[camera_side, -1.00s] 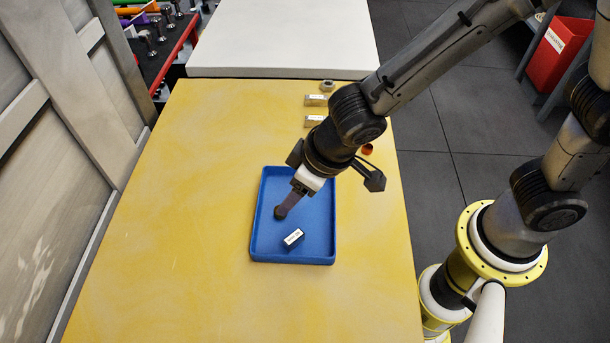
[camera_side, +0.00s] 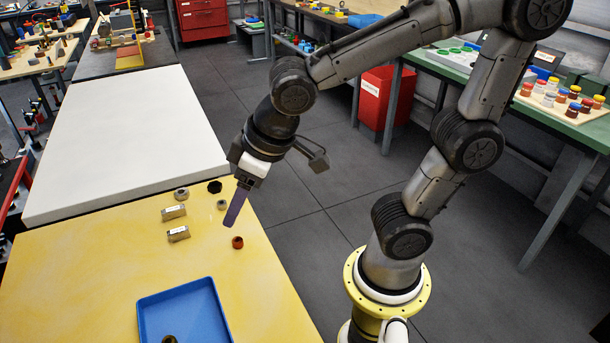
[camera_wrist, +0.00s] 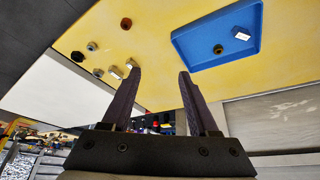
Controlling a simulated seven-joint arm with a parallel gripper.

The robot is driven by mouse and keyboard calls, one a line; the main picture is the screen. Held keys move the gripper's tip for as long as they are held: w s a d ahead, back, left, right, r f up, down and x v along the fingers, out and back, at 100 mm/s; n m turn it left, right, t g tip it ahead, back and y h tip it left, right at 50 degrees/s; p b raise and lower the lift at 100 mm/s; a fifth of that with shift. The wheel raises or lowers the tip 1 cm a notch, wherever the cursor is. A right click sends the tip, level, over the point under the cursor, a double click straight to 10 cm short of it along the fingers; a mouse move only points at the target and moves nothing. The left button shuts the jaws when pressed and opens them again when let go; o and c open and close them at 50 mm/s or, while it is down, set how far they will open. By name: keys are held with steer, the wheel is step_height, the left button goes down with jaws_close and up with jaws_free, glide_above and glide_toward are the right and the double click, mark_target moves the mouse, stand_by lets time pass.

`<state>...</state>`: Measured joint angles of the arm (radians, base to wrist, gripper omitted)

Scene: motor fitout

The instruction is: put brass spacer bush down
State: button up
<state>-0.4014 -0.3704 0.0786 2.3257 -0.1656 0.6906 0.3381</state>
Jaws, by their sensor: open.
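A round, dark brass-coloured piece, which looks like the brass spacer bush (camera_wrist: 218,49), lies on the floor of the blue tray (camera_wrist: 196,57) in the wrist view. In the side view only part of the bush (camera_side: 169,339) shows at the bottom edge, inside the tray (camera_side: 148,304). A small labelled block (camera_wrist: 241,33) lies beside it in the tray, apart from it. My gripper (camera_side: 231,222) is above the far right part of the yellow table, well away from the tray. In the wrist view its fingers (camera_wrist: 160,72) are apart with nothing between them.
Near my gripper on the yellow table stand two labelled blocks (camera_side: 173,212) (camera_side: 178,233), a grey ring (camera_side: 181,194), a black nut (camera_side: 214,186), a small pale piece (camera_side: 221,204) and a red-brown piece (camera_side: 237,242). A white table (camera_side: 130,140) adjoins behind. The left table area is clear.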

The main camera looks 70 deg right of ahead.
steer(key=s+d+r+m, duration=0.1)
steer(key=s+d+m, duration=0.1)
steer(key=s+d, duration=0.6)
steer(key=shift+s+d+r+t+h, duration=0.2)
steer(key=shift+s+r+t+h, duration=0.15)
steer(key=shift+s, duration=0.35)
